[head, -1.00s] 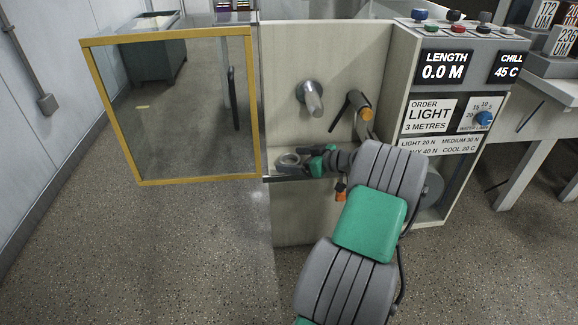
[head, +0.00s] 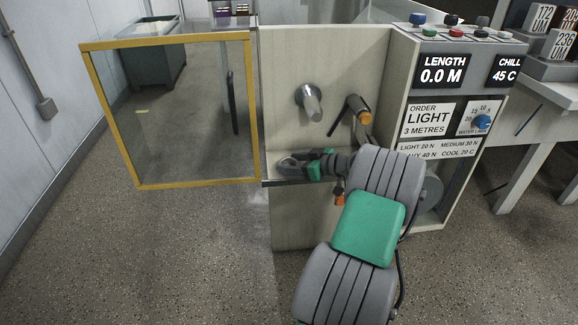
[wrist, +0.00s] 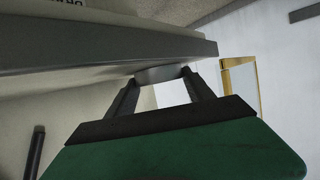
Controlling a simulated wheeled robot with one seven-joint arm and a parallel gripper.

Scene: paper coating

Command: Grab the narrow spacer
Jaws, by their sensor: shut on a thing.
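The narrow spacer (head: 287,161), a grey ring, is at the left end of the small ledge on the machine's front in the head view. My gripper (head: 292,164) reaches it from the right, with its fingers around it. In the wrist view, the fingertips of my gripper (wrist: 160,80) are shut on the sides of the grey spacer (wrist: 160,74). The spacer sits close to the ledge edge; I cannot tell whether it still touches the ledge. The fingers hide part of it in the head view.
The dark-edged ledge (head: 285,183) lies close by my gripper. A metal spindle (head: 311,101) and a black lever with an orange end (head: 363,117) stick out above it. A yellow-framed clear door (head: 255,110) stands open at the left. The floor (head: 200,250) in front is clear.

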